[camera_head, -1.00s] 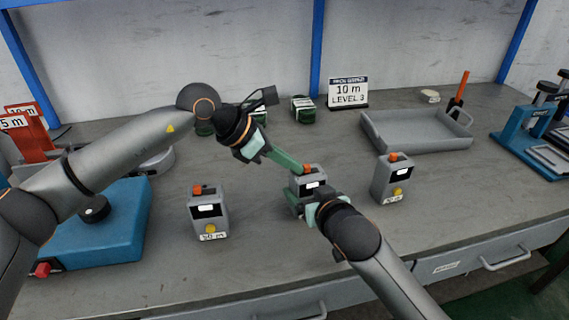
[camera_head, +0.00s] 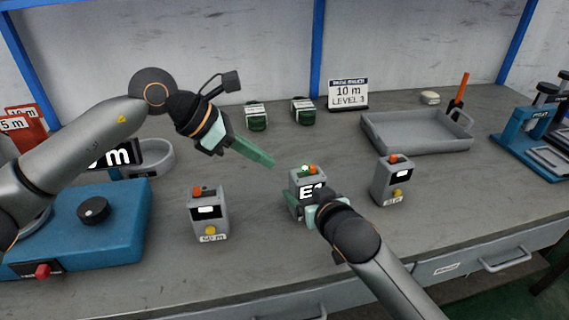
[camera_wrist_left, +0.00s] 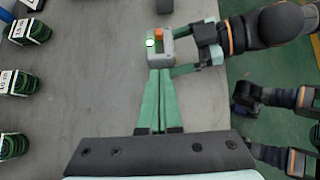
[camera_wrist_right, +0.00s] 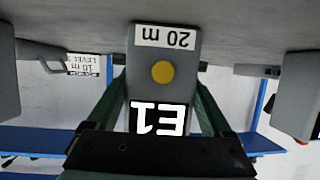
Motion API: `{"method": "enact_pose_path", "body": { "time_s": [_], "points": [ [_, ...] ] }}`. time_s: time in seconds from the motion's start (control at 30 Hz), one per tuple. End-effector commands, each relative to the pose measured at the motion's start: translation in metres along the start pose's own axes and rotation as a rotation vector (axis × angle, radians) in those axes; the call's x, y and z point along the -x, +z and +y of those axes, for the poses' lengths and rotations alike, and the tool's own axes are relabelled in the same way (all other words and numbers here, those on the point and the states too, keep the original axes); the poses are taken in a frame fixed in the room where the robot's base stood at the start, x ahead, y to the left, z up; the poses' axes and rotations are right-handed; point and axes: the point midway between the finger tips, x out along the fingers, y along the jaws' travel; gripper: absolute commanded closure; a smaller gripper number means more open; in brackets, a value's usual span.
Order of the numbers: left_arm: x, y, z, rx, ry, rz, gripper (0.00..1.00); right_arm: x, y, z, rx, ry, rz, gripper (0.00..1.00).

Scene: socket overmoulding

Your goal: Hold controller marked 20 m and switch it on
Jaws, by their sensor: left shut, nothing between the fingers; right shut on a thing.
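The controller marked 20 m (camera_wrist_right: 163,60) is a grey box with a yellow button and a lit display reading E1, upside down in the right wrist view. In the head view this controller (camera_head: 296,178) stands on the bench with an orange button and a lit green lamp on top. My right gripper (camera_head: 300,208) is shut on its sides. My left gripper (camera_head: 272,164) is shut and empty, its tips up and left of the controller, apart from it. In the left wrist view the left fingers (camera_wrist_left: 160,80) point toward the controller (camera_wrist_left: 160,48).
Similar controllers stand left (camera_head: 207,215), marked 50 m, and right (camera_head: 391,182). A blue machine (camera_head: 95,235) with a black knob is at left. A grey tray (camera_head: 410,146), green coils (camera_head: 303,112) and a 10 m LEVEL 3 sign (camera_head: 348,95) are behind.

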Motion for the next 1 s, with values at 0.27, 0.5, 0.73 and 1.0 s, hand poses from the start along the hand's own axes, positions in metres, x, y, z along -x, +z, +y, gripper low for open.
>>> {"method": "enact_pose_path", "body": {
  "time_s": [0.27,0.5,0.73,1.0],
  "points": [
    [0.045,0.000,0.001,0.001,0.002,0.000,1.00,0.000,0.001,0.001,0.000,0.003,-0.002,0.78],
    [0.052,0.000,0.000,0.000,0.000,0.000,1.00,0.000,0.001,0.001,0.000,0.003,-0.002,0.78],
    [0.052,0.000,0.000,0.000,0.000,0.000,1.00,0.000,0.001,0.002,0.000,0.004,-0.002,0.78],
    [0.052,0.000,0.000,0.000,0.000,0.000,1.00,0.000,0.001,0.001,0.000,0.003,-0.001,0.00]
  ]
}}
